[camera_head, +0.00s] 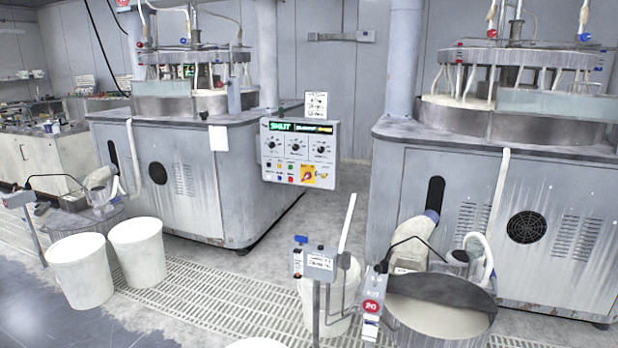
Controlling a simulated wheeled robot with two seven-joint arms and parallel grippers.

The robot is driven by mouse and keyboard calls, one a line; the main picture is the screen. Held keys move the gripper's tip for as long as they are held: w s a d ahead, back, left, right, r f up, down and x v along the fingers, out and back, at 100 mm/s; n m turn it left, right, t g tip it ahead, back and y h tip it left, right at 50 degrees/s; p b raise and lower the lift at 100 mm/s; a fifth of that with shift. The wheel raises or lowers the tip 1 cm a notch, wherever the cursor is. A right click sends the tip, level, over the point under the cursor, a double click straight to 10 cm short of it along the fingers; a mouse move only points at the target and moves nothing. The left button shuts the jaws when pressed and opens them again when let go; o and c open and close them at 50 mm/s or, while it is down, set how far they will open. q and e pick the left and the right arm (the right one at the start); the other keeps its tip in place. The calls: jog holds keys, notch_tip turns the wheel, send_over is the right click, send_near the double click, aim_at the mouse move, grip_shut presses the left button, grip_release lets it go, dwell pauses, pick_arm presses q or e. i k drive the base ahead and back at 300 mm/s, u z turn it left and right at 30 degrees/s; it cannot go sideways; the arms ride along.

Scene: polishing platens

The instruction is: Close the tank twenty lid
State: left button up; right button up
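A round grey tank (470,327) stands at the front right, beside a post with a red round sign (371,307) that reads 20. The tank's top shows a pale area in front and a dark grey area behind. I cannot tell clearly which part is lid and which is inside wall or liquid. A thin black bent bar (410,238) and a pump with hoses (455,262) are at the tank's back edge. Neither of my grippers is in view.
White bins (80,270) stand at the left, and another bin (340,300) is left of the tank. A signpost (315,268) stands before it. Large polishing machines (460,190) are behind. Floor grating (215,310) runs between, with free room at the lower left.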

aim_at(431, 286)
jog(key=z, duration=0.3)
jog(key=i, duration=0.95)
jog(key=z, duration=1.15)
jog(key=i, duration=1.45)
jog(key=z, duration=0.25)
